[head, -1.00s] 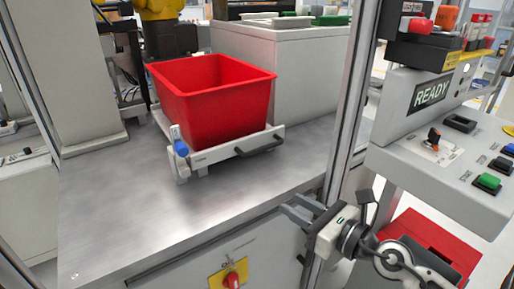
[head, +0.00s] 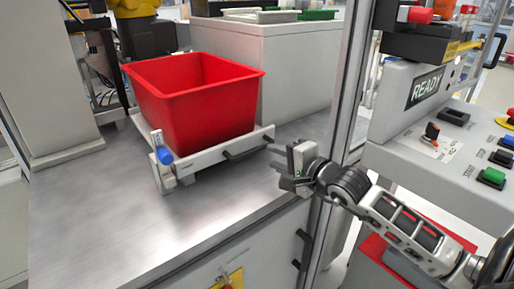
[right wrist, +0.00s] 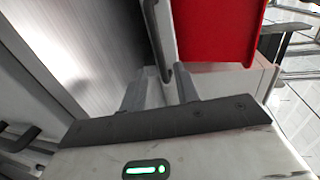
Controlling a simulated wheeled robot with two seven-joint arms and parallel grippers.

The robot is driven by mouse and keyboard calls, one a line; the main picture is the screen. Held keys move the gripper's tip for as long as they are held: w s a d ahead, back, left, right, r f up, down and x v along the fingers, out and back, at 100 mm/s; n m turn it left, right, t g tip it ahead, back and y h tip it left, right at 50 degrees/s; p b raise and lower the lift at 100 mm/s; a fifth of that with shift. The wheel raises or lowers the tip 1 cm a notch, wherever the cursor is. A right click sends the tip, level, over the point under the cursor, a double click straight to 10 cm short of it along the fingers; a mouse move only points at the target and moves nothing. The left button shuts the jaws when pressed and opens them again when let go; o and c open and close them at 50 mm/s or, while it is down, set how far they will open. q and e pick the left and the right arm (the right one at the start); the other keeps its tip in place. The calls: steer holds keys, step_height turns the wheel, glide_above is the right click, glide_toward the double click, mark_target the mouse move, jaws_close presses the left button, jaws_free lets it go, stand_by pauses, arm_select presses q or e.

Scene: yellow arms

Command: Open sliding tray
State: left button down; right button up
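The sliding tray (head: 206,158) is a pale grey frame on the metal table, with a dark bar handle (head: 247,149) on its front edge. A red bin (head: 200,105) stands on it. A lever with a blue knob (head: 164,155) is at the tray's left front corner. My right gripper (head: 278,172) is just right of the handle, above the table's front edge. In the right wrist view its two fingers (right wrist: 158,84) are apart, and the handle (right wrist: 168,74) shows near and between their tips. I cannot tell whether they touch it. My left gripper is not in view.
A metal post (head: 345,110) stands right behind my right gripper. A white cabinet (head: 290,75) stands behind the tray. The metal table (head: 110,205) is clear in front of the tray.

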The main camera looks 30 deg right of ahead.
mark_target(257, 150)
steer(key=x, duration=0.8)
steer(key=shift+w+a+p, duration=0.1)
steer(key=shift+p, duration=0.3)
steer(key=shift+f, duration=0.1)
jaws_close()
